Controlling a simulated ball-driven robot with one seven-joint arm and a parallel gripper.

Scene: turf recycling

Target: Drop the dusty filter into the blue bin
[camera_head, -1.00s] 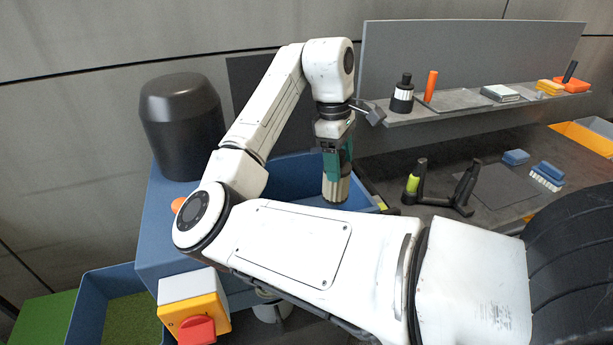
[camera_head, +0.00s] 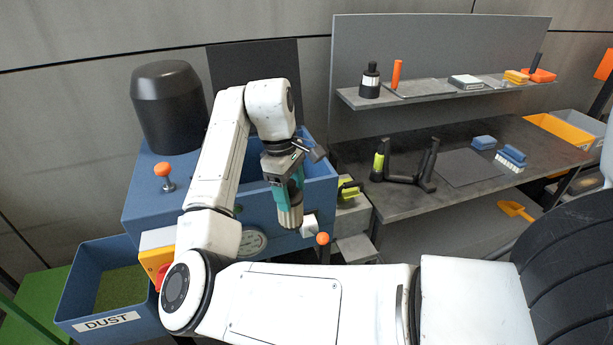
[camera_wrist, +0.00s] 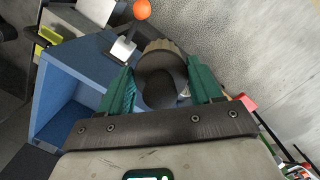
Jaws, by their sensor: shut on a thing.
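The dusty filter (camera_head: 290,217) is a beige, pleated cylinder. My gripper (camera_head: 286,188) is shut on it and holds it at the front of the large blue machine. In the wrist view the filter (camera_wrist: 165,58) sits between the two green fingers of my gripper (camera_wrist: 160,88), with a dark hollow in its end. The blue bin (camera_head: 107,322) with a DUST label stands on the floor at the lower left, left of and below my gripper. Its inside looks green. My arm hides part of the area between the filter and the bin.
The blue machine (camera_head: 150,205) has an open top, a dark motor housing (camera_head: 168,105) and an orange-knobbed lever (camera_head: 322,238) close to the filter. A yellow-and-white switch box (camera_head: 157,250) sits near the bin. A workbench (camera_head: 400,200) with a shelf stands right.

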